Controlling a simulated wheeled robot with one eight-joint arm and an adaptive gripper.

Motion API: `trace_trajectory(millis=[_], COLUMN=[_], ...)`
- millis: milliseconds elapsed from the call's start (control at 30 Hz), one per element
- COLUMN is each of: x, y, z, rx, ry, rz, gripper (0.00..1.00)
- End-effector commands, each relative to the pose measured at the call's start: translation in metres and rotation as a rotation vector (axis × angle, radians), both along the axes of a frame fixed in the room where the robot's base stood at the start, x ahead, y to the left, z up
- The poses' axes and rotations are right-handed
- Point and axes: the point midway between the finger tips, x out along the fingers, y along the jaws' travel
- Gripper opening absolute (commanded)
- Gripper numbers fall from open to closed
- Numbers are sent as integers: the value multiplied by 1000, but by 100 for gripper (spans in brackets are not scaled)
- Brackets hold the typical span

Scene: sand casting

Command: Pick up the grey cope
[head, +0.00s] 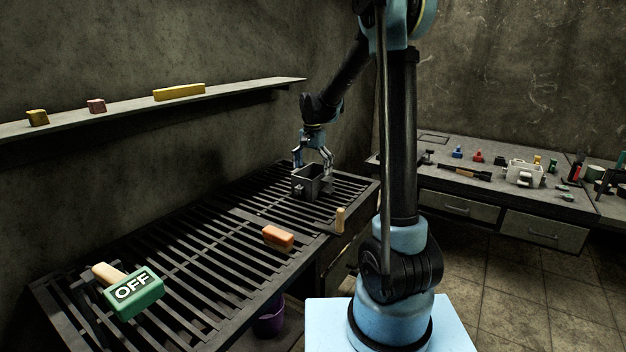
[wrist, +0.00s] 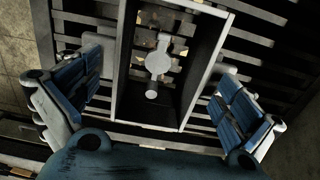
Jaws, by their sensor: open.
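The grey cope (head: 306,184) is an open box-like frame on the far end of the slatted metal table. In the wrist view its rim (wrist: 120,75) outlines a rectangular opening, with a pale keyhole-like shape and some brownish bits seen inside it. My gripper (head: 314,168) is directly above and around the cope in the head view. In the wrist view the open gripper (wrist: 165,105) has one blue-padded finger on each side of the cope, with gaps between the pads and the walls.
The slatted table (head: 190,262) also bears an orange-topped block (head: 278,237), a small tan peg (head: 340,220) and a green OFF block (head: 133,295). A wall shelf (head: 140,112) with small blocks runs at left. A workbench (head: 480,185) with tools stands at right.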

Motion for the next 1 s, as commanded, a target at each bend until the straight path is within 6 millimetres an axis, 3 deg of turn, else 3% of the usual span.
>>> trace_trajectory(millis=[433, 667, 1000], x=[0, 0, 0], y=[0, 0, 0], z=[-2, -2, -1], rx=[0, 0, 0], ry=[0, 0, 0], rz=[0, 0, 0], gripper=[100, 50, 50])
